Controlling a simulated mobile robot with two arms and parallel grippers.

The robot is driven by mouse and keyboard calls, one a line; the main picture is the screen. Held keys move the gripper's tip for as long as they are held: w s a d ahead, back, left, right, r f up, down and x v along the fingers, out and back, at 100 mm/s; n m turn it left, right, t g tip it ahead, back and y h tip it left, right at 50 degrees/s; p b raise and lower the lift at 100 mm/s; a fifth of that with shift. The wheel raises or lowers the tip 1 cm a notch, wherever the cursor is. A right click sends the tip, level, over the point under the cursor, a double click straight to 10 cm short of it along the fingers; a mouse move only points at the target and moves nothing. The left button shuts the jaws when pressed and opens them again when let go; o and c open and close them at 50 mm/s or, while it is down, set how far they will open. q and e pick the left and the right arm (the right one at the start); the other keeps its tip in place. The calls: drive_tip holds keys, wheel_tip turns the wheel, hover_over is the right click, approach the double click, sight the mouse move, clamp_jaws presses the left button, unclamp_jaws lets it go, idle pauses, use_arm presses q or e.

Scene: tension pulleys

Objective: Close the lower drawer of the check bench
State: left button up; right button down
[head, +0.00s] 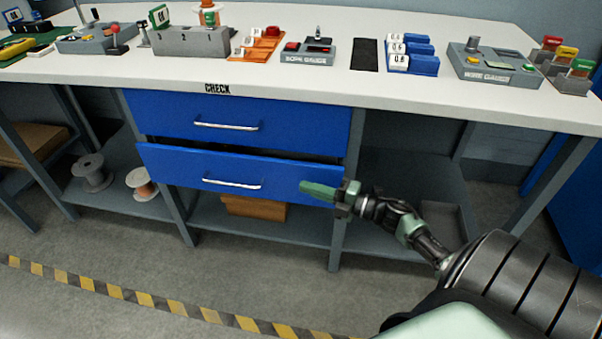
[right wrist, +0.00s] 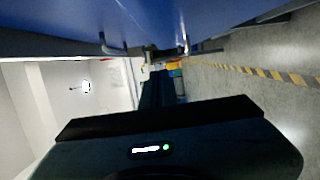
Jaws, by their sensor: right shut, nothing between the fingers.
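The check bench (head: 290,90) has two blue drawers under its white top. The upper drawer (head: 290,117) looks closed. The lower drawer (head: 290,177) stands partly open, with a dark gap above its front and a silver handle (head: 232,184). My right gripper (head: 318,190) is shut and empty, with its green fingers at the right end of the lower drawer's front. I cannot tell whether they touch it. In the right wrist view, blue drawer fronts (right wrist: 215,22) fill the top, with two handles beyond. The fingertips do not show clearly there. My left gripper is not in view.
Gauges, blocks and trays stand on the bench top, including a bore gauge (head: 308,52) and a mode gauge (head: 492,66). Wire spools (head: 93,173) and a brown box (head: 253,208) sit on the lower shelf. A bench leg (head: 338,235) stands below my right gripper. The floor in front is clear.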

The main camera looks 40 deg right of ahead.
sight(301, 174)
drive_tip(key=w, duration=0.3)
drive_tip(key=w+b, duration=0.1)
drive_tip(key=w, duration=0.1)
drive_tip(key=shift+d, duration=0.25)
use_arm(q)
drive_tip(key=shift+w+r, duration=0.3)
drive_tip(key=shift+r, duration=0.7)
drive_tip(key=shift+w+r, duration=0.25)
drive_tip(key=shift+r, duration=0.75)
use_arm(e)
drive_tip(key=shift+w+d, duration=0.45)
drive_tip(key=shift+d, duration=0.05)
